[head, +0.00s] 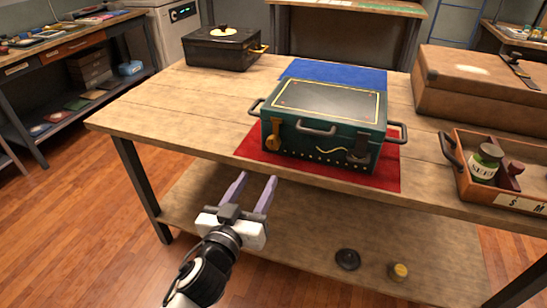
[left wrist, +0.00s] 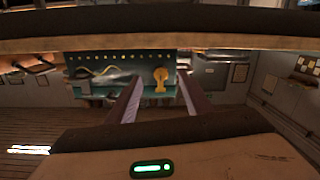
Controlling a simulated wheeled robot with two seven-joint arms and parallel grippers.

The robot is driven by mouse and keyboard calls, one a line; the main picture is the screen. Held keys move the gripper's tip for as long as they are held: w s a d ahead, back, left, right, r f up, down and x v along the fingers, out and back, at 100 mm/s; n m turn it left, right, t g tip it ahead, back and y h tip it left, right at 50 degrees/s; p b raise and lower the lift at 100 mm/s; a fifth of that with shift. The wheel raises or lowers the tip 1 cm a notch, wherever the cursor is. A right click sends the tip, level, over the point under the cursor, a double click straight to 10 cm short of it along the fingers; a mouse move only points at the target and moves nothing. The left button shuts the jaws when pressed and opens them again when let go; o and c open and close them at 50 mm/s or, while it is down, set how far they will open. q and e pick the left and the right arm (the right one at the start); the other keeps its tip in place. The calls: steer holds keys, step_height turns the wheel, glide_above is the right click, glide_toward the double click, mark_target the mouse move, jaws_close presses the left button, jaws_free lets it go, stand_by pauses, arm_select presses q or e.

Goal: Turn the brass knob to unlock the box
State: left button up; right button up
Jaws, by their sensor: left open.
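A dark green box (head: 322,122) with a black lid panel sits on a red mat (head: 386,177) at the table's front edge. The brass knob (head: 273,138) is on the left of the box's front face. The knob also shows in the left wrist view (left wrist: 160,80), which looks upside down, between the finger ends. My left gripper (head: 256,178) is open and empty in front of the table edge, lower than the knob and apart from it. My right gripper is not in view.
A wooden table (head: 150,112) holds a black case (head: 222,50), a brown case (head: 480,88) and a wooden tray (head: 466,184) with jars. A blue mat (head: 335,72) lies behind the box. The lower shelf (head: 300,235) carries two small round items. The table is clear left of the box.

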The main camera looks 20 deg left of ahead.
mark_target(272, 144)
arm_select(q)
steer(key=shift+t, duration=0.3)
steer(key=w, duration=0.3)
steer(key=w+r, duration=0.1)
steer(key=w, duration=0.3)
steer(key=w+r, duration=0.1)
steer(key=w, duration=0.3)
steer(key=shift+w+p, duration=0.1)
steer(key=shift+p, duration=0.25)
steer(key=c, duration=1.1)
